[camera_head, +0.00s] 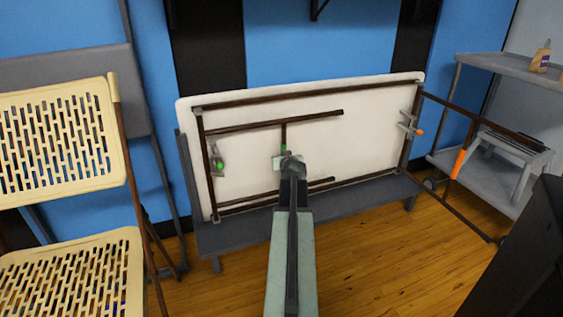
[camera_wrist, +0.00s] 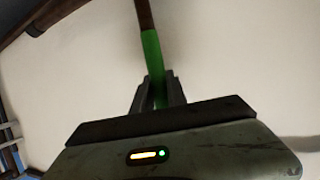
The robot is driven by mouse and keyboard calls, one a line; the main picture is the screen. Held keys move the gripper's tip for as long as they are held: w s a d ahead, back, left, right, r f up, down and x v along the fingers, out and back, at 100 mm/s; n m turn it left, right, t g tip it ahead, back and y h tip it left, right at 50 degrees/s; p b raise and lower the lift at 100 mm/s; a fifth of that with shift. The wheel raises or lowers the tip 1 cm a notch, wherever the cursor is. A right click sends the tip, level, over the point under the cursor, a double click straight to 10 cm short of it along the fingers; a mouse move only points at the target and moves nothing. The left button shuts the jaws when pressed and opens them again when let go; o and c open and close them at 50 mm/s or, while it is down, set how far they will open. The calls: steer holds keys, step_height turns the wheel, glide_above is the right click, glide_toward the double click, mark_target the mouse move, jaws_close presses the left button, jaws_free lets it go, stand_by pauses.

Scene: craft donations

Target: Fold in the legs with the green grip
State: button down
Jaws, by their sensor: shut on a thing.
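A cream folding table (camera_head: 350,115) stands on its long edge, underside facing me. Its left legs (camera_head: 315,118) are dark brown tubes that extend from the left end across the underside, joined by a crossbar with a green grip (camera_head: 284,148). My gripper (camera_head: 290,160) is shut on the green grip, which also shows between the fingers in the wrist view (camera_wrist: 151,55). I cannot tell whether these legs touch the underside. A green-knobbed catch (camera_head: 218,165) sits near the left end. The lower part of the grip is hidden by my gripper.
The right legs, with an orange grip (camera_head: 459,164), stick out from the table's right end, near an orange-knobbed catch (camera_head: 419,131). A grey cart (camera_head: 470,185) stands at right. Cream folding chairs (camera_head: 70,185) stand at left. Wooden floor (camera_head: 365,255) is clear in front.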

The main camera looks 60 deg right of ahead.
steer(key=shift+w+d, duration=0.15)
steer(key=shift+w, duration=0.35)
steer(key=c, duration=1.3)
jaws_free()
steer(key=shift+s, duration=0.1)
steer(key=p+v, duration=0.3)
steer(key=v, duration=0.4)
steer(key=shift+s+a+r, duration=0.1)
steer(key=shift+s+a, duration=0.2)
